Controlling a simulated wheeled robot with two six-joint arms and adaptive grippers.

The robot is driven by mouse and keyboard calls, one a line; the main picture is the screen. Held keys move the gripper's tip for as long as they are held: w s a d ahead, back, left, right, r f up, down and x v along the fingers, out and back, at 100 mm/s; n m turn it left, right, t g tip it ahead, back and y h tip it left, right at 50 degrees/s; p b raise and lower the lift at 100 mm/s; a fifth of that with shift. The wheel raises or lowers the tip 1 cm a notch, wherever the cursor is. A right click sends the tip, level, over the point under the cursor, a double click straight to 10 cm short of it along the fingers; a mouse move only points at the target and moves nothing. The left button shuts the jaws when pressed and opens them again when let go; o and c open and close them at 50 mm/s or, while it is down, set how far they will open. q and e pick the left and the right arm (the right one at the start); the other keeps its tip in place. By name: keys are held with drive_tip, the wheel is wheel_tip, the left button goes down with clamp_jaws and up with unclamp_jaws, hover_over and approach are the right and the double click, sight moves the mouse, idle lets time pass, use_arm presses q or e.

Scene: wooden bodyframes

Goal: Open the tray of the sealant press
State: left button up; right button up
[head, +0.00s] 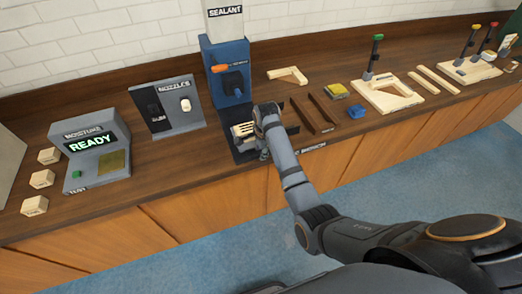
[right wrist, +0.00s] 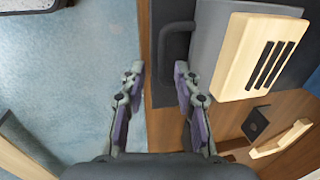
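The sealant press (head: 230,75) is a blue column with an orange lever and a white top labelled SEALANT. A dark bar handle (right wrist: 164,55) sticks out from the tray. My right gripper (right wrist: 157,70) is open, with the handle bar between its fingertips in the right wrist view; I cannot tell whether they touch it. In the head view the right gripper (head: 263,154) is at the tray's front, partly hiding it. My left gripper is not in view.
To the left stand the nozzles panel (head: 168,107) and the moisture meter (head: 97,158) reading READY. To the right lie dark wooden strips (head: 313,115), a blue part (head: 356,112) and a wooden frame jig (head: 387,95). Blue floor is open in front of the counter.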

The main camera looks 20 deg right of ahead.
wheel_tip(320, 180, up, 12)
drive_tip(key=s, duration=0.2)
drive_tip(key=shift+f, duration=0.2)
